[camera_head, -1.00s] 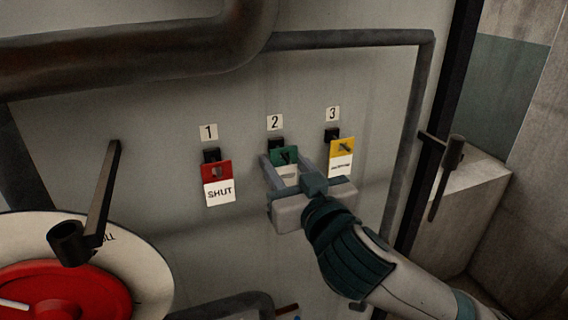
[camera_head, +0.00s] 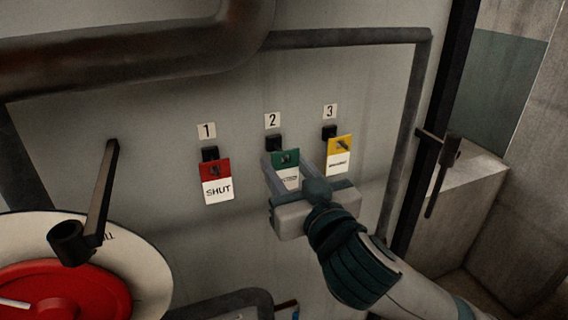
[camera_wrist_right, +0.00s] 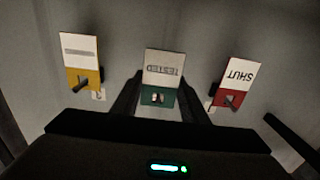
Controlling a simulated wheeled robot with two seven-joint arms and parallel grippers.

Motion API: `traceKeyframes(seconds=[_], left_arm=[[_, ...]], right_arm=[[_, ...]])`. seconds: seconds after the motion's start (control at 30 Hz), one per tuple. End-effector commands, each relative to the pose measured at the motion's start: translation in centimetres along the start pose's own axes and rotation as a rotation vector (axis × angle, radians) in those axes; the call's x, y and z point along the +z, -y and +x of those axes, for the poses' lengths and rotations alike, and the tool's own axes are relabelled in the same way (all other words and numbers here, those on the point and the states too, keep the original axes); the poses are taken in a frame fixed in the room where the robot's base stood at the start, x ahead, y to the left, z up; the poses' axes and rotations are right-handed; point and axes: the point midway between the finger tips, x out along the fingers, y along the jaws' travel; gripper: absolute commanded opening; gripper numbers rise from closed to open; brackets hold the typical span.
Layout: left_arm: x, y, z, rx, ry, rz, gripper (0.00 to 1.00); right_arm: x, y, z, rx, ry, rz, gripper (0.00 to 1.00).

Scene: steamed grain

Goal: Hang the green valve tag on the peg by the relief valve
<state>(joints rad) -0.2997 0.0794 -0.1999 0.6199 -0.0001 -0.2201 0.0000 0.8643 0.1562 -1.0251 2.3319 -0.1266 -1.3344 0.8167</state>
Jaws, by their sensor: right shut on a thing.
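The green valve tag (camera_head: 286,158) has a white lower part with dark lettering. It is just below the black block under label 2 in the head view. My right gripper (camera_head: 284,172) is shut on this tag, one finger at each side. In the right wrist view the tag (camera_wrist_right: 160,79) reads TESTED upside down between the fingers (camera_wrist_right: 157,92). Its hole shows, but I cannot tell whether a peg is through it. My left gripper is in neither view. I cannot make out which fitting is the relief valve.
A red SHUT tag (camera_head: 216,181) hangs under label 1 and a yellow tag (camera_head: 339,155) under label 3, close on either side. A red handwheel (camera_head: 65,290) and a dark lever (camera_head: 102,195) stand at left. A pipe (camera_head: 412,120) frames the panel at right.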

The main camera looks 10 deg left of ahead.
Motion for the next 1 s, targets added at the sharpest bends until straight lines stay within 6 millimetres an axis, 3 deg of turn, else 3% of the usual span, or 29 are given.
traceKeyframes(seconds=[1.0], left_arm=[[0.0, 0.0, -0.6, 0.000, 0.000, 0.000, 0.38]], right_arm=[[0.0, 0.0, -1.7, 0.000, 0.000, 0.000, 0.18]])
